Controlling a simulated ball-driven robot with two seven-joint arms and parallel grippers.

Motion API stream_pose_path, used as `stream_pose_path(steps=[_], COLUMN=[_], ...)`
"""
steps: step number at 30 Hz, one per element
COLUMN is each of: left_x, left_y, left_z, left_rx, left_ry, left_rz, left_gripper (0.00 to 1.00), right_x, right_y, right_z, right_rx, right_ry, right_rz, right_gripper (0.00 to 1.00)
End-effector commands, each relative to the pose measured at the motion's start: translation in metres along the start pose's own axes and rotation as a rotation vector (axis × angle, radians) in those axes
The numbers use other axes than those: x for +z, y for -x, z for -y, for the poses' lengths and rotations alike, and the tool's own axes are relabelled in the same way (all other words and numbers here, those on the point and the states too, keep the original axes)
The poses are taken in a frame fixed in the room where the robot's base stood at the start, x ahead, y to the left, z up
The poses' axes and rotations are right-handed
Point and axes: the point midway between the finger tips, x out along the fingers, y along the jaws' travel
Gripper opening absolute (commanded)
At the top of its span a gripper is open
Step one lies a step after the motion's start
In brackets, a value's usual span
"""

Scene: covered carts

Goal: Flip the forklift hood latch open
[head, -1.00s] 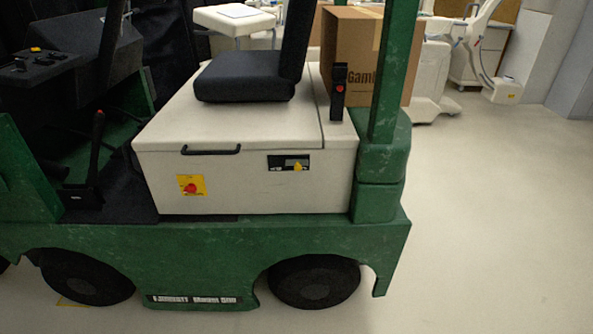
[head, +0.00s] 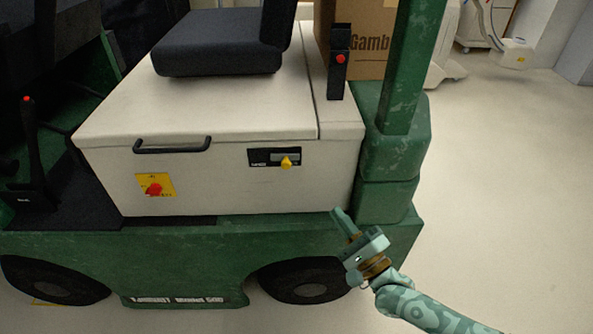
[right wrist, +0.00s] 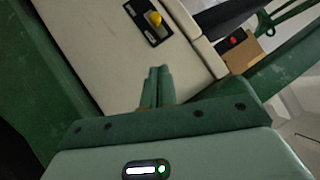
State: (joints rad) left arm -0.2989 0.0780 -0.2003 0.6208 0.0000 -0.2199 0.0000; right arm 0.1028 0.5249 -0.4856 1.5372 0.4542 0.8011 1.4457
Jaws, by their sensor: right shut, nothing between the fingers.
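The forklift hood (head: 225,105) is a cream box cover with a black seat on top, and its lid is down. The latch, a black plate with a yellow knob (head: 286,162), sits on the hood's front face. It also shows near the top of the right wrist view (right wrist: 155,18). A black handle (head: 172,147) is on the front face to the left. My right gripper (head: 342,218) is shut and empty, below and to the right of the latch and apart from it. Its closed fingers also show in the right wrist view (right wrist: 157,84). My left gripper is not in view.
A red knob on a yellow plate (head: 155,188) is low on the hood front. A green post (head: 408,70) stands at the hood's right, with a cardboard box (head: 350,50) behind. The floor (head: 510,180) to the right is clear.

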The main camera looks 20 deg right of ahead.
Motion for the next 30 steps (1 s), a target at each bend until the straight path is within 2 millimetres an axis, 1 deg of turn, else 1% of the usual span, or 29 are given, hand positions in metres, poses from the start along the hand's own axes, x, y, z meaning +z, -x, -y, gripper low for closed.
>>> stream_pose_path(steps=[4, 11, 14, 16, 20, 30], left_x=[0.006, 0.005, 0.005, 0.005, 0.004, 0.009], left_y=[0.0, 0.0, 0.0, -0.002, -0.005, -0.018], left_z=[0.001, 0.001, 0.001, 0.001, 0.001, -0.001], left_rx=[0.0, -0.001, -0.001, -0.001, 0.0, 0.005], left_ry=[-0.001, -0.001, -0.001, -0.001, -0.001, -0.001], left_rz=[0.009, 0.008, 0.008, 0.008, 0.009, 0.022], left_gripper=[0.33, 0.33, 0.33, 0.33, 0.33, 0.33], right_x=[0.0, -0.001, -0.001, -0.001, -0.001, -0.001], right_y=[0.0, 0.0, -0.003, -0.008, -0.028, -0.099], right_z=[0.0, 0.0, 0.0, -0.001, -0.001, -0.003], right_rx=[-0.003, -0.001, -0.002, -0.002, -0.004, -0.002], right_ry=[-0.039, -0.037, -0.036, -0.036, -0.034, -0.035], right_rz=[-0.001, -0.001, -0.001, -0.001, 0.0, -0.001], right_gripper=[0.0, 0.0, 0.0, 0.0, 0.0, 0.0])
